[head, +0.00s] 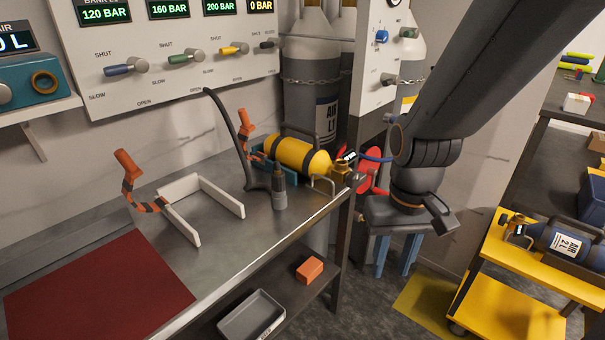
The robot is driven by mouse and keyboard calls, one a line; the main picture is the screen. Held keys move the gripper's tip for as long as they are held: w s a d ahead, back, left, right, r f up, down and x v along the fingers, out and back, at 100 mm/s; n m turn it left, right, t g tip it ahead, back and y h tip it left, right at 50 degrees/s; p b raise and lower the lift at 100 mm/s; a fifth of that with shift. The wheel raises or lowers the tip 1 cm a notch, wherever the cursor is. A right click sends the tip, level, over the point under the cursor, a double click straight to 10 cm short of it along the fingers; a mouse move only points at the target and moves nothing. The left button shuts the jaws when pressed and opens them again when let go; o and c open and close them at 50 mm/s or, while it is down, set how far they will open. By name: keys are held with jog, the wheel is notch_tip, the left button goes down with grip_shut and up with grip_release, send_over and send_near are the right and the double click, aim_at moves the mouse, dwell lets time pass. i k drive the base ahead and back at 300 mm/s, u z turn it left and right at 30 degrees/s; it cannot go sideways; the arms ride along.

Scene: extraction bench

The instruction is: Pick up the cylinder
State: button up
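A yellow cylinder (300,153) with a dark carry handle and a brass valve lies in a blue cradle at the back right of the steel bench (235,228). A blue cylinder (566,243) with a white label lies on the yellow cart (510,308) at the right, partly cut off by the picture's edge. My gripper (394,272) hangs between bench and cart, its two blue fingers pointing down and apart, with nothing seen between them. The task does not say which cylinder is meant.
A white U-shaped bracket (222,195) with an orange strap stands left of a dark hose and its fitting (279,190). A red mat (100,290) covers the bench's front left. A grey tray (252,316) and an orange block (310,270) sit on the lower shelf. Tall chained cylinders (309,110) stand behind.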

aim_at(313, 161)
jog(key=z, duration=0.5)
jog(key=i, duration=1.2)
jog(key=u, duration=0.35)
